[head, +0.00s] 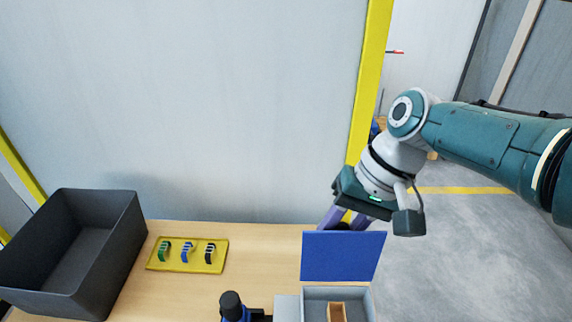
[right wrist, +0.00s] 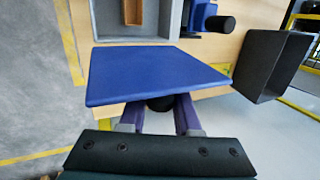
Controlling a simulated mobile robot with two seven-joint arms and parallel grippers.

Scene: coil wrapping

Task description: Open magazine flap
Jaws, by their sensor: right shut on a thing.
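The blue magazine flap (head: 342,257) stands raised, nearly upright, at the back of the grey magazine box (head: 366,300) on the right of the table. In the right wrist view the flap (right wrist: 150,73) fills the middle, with the open box (right wrist: 110,30) beyond it. My right gripper (head: 345,217) is behind the flap's upper edge, its purple fingers partly hidden by the flap. In the right wrist view the fingers (right wrist: 160,114) are shut on a dark round knob (right wrist: 160,103) on the flap's underside. My left gripper is not in view.
A small wooden piece (head: 337,311) sits in the box. A black and blue device (head: 232,306) stands to its left. A yellow tray (head: 187,267) holds green, blue and black coils. A dark open bin (head: 126,247) is at far left.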

